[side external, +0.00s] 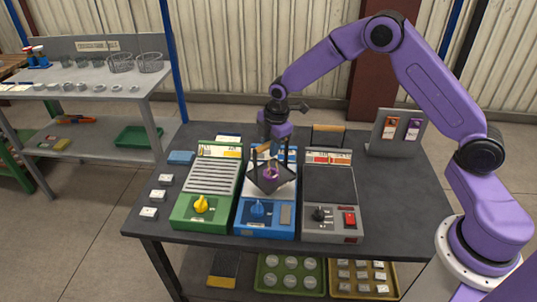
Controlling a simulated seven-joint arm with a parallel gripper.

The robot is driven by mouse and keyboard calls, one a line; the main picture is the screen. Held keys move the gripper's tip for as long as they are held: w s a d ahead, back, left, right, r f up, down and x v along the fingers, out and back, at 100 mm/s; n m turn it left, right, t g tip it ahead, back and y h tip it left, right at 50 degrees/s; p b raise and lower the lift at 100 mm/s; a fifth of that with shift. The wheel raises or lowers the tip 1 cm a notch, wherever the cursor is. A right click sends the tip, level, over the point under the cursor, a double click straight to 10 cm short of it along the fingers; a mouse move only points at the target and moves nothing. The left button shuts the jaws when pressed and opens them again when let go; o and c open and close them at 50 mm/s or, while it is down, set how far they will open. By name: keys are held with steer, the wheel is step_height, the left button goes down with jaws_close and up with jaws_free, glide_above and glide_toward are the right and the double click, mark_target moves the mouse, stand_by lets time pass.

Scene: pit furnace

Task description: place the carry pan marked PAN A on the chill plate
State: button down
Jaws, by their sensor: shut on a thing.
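My gripper (270,142) is shut on a dark square carry pan (259,184), apparently at its tan handle, above the blue unit in the middle of the table. A small purple and orange thing shows in the pan. The pan is turned cornerwise to the units; I cannot tell whether it touches the surface below. No PAN A mark is legible. The blue unit (254,222) has a pale top, mostly hidden by the pan, and a blue knob. The green unit (186,219) on the left has a slatted top and a yellow knob. The labels are too small to show which is the chill plate.
A grey unit (329,190) with a black knob and red switch stands on the right; a tan bar (328,128) rises behind it. A stand (384,146) with orange and purple tags is at the back right. Small white blocks lie left. The dark table (400,195) is clear at right.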

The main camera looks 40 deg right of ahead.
steer(key=shift+w+f, duration=0.35)
steer(key=shift+w+a+f, duration=0.1)
steer(key=shift+f, duration=1.6)
steer(key=c, duration=0.9)
jaws_free()
steer(key=shift+f, duration=0.1)
steer(key=shift+s+r, duration=0.4)
steer(key=shift+r, duration=1.6)
steer(key=shift+s+r, duration=0.45)
steer(key=shift+r, duration=1.6)
steer(key=shift+s+r, duration=0.4)
steer(key=shift+r, duration=1.6)
